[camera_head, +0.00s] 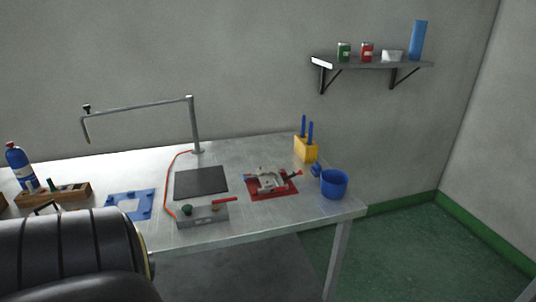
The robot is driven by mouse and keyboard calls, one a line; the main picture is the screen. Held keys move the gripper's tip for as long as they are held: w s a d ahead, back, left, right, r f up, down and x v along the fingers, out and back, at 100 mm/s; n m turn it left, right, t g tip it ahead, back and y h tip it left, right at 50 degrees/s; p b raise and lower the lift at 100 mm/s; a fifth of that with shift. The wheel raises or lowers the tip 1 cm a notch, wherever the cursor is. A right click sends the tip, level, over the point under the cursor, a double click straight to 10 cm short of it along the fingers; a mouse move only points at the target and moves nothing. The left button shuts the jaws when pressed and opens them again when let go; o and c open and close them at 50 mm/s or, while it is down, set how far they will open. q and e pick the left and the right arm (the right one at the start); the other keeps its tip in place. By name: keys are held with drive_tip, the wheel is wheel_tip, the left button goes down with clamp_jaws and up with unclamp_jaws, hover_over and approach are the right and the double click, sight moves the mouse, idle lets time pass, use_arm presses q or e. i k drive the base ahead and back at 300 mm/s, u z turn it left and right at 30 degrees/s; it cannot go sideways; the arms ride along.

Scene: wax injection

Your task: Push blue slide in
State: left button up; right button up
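A grey metal mould block (266,179) sits on a red mat (258,194) on the right part of the table. A small blue piece (316,169) shows at the right, between the mould and a blue cup. It may be the blue slide, but it is too small to tell whether it joins the mould or how far in it sits. Neither gripper is in view. A large dark ribbed cylinder, which looks like part of my arm, covers the lower left corner.
The blue cup (334,184) and a yellow block (306,150) with blue-handled tools stand right of the mould. A metal arm stand (195,125) rises behind.

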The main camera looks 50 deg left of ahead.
sight(245, 178)
drive_tip(key=u, duration=0.8)
drive_tip(key=i, duration=1.15)
drive_tip(key=u, duration=0.95)
